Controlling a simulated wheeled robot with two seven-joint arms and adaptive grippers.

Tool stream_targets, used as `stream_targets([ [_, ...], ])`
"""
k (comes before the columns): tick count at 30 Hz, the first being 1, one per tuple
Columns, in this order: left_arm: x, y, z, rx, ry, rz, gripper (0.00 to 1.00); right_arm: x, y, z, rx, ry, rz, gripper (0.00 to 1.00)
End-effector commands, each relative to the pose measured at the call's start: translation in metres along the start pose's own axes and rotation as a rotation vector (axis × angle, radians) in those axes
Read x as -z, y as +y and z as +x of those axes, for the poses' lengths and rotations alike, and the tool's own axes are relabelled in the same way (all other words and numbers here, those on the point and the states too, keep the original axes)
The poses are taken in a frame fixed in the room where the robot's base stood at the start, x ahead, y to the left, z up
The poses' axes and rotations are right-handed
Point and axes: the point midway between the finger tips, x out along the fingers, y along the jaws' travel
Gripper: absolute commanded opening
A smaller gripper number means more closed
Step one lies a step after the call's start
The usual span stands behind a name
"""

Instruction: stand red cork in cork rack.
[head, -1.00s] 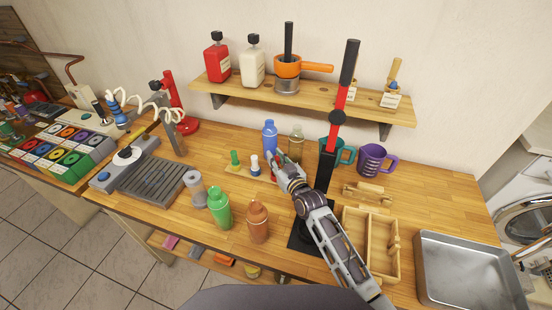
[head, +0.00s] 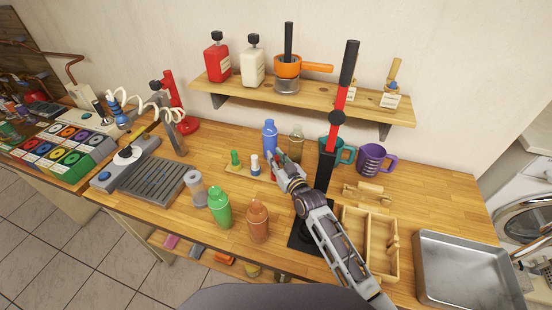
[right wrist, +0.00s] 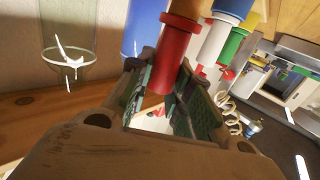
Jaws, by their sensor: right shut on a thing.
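My right gripper (head: 276,167) is shut on the red cork (right wrist: 177,55), which sits between its two finger pads in the right wrist view. In the head view the gripper hides most of the cork. The cork rack (head: 233,170) is a small wooden board left of the gripper. A green cork (head: 235,158) and a blue-and-white cork (head: 255,165) stand upright on it. I cannot tell whether the red cork touches the rack, as the gripper covers the rack's right end. My left gripper is not in view.
A blue bottle (head: 270,136) and a clear greenish bottle (head: 296,146) stand close behind the gripper. A red and black lever stand (head: 328,165) is just right of it. Bare tabletop lies left of the rack.

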Motion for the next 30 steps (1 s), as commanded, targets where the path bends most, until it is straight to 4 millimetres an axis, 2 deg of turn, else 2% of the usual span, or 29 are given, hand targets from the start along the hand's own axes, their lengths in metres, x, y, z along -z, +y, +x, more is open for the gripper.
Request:
stream_targets([
  [30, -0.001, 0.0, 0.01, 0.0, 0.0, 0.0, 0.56, -0.016, 0.0, 0.001, 0.0, 0.0, 0.0, 0.02],
])
